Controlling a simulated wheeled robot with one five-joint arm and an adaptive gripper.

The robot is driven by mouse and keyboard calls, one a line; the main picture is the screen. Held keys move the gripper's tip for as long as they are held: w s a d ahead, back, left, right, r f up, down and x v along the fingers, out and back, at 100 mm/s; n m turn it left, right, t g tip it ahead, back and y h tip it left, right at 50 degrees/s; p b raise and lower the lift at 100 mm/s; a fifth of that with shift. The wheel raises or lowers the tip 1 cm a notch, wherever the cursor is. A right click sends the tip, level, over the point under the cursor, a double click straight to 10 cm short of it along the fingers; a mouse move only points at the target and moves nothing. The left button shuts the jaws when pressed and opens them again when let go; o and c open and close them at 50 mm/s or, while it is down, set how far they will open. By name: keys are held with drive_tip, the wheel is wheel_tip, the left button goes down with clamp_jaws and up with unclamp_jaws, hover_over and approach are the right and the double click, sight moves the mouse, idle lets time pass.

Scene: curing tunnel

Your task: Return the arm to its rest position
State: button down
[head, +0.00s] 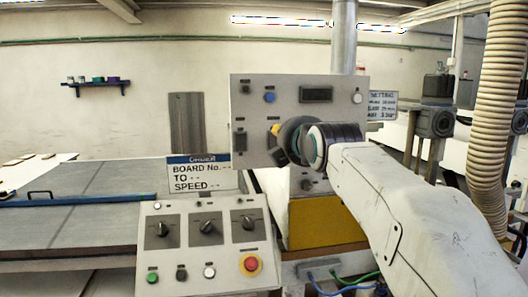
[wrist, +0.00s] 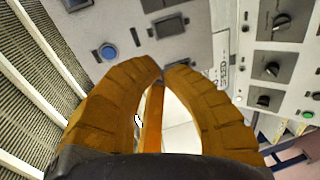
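My arm (head: 420,215) reaches in from the lower right of the head view. Its wrist end lies in front of the upright grey control panel (head: 249,88). My gripper (head: 276,143) is seen end-on there, and its fingers are mostly hidden behind the wrist. In the wrist view, the two brown ribbed fingers of my gripper (wrist: 162,71) curve inward and their tips come together. I see nothing held between the tips.
A sloped console (head: 205,240) with knobs and a red stop button (head: 251,264) stands below the panel. A sign (head: 198,174) stands behind it. A grey conveyor table (head: 80,210) spans the left. A ribbed hose (head: 490,110) hangs at the right, near my arm.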

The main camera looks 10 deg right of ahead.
drive_tip(key=s+f+m+g, duration=0.5)
drive_tip(key=f+m, duration=0.3)
drive_tip(key=f, duration=0.5)
drive_tip(key=s+f+m+g, duration=0.45)
drive_tip(key=f+m, duration=0.25)
drive_tip(key=f, duration=0.5)
drive_tip(key=s+f+m+g+p, duration=0.1)
drive_tip(key=s+f, duration=0.4)
drive_tip(key=s, duration=0.7)
drive_tip(key=s+f+m+g, duration=0.2)
drive_tip(key=s+f, duration=0.3)
drive_tip(key=s, duration=0.8)
drive_tip(key=shift+s+d+p, duration=0.25)
drive_tip(key=shift+s+p, duration=0.05)
drive_tip(key=shift+p, duration=0.05)
